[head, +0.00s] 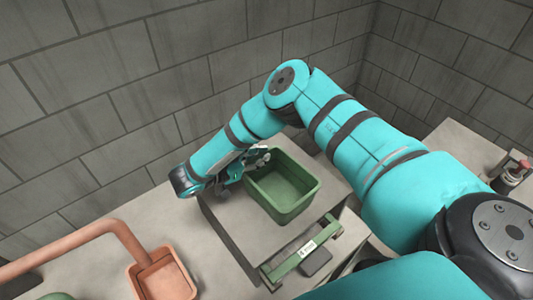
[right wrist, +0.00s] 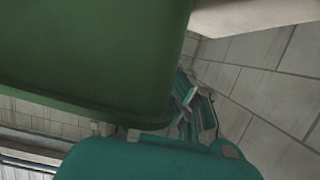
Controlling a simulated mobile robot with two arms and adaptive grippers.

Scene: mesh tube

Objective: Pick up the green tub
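The green tub (head: 299,205) is an open, empty rectangular tub, upright at the grey stand in the middle of the head view. My right gripper (head: 254,166) is at its upper left rim, with the arm coming in from the right and bending over behind the tub. In the right wrist view the tub (right wrist: 85,60) fills the upper left, close to the camera, and part of my gripper (right wrist: 190,108) shows beside it. Whether the fingers are closed on the rim is hidden. I cannot tell if the tub touches the stand. My left gripper is out of view.
The grey stand (head: 225,232) has a green bar with a label (head: 300,250) at its front and a dark block (head: 316,263) beside it. An orange scoop-like piece (head: 165,278) lies at lower left. Grey block walls (head: 180,90) close off the back. A red-topped item (head: 510,178) is far right.

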